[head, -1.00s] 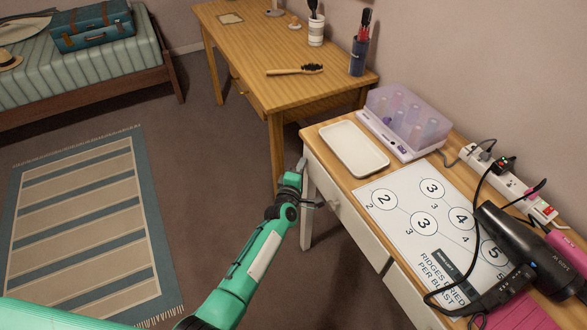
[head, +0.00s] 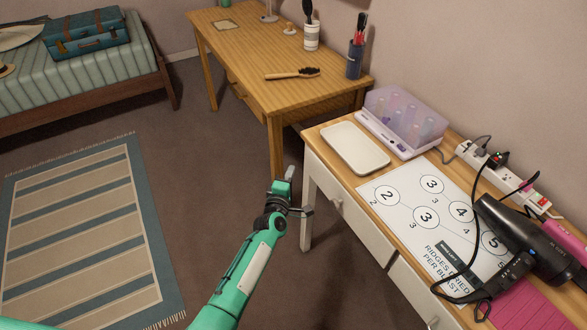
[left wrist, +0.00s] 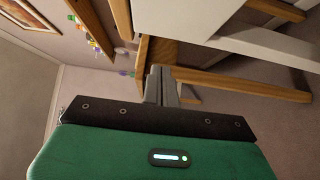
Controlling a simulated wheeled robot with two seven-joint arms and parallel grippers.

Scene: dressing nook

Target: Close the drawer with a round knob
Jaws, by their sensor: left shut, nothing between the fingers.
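The white table (head: 306,205) at right has white drawer fronts on its left side. One drawer front (head: 355,222) bears a small round knob (head: 337,203). Another drawer front (head: 408,290) is nearer, with a knob (head: 433,322) at the bottom edge. Both look about flush, but I cannot tell exactly how far either stands out. My left gripper (head: 288,180) is shut and empty, left of the white table's far leg and apart from the knob. In the left wrist view its closed fingers (left wrist: 160,87) point toward furniture legs. My right gripper is out of view.
The wooden desk (head: 250,50) stands beyond, with a drawer (head: 238,90) under its left edge. On the white table are a tray (head: 354,148), a hair dryer (head: 525,245), a roller box (head: 402,118) and a power strip (head: 500,178). Floor at left is open around a rug (head: 80,235).

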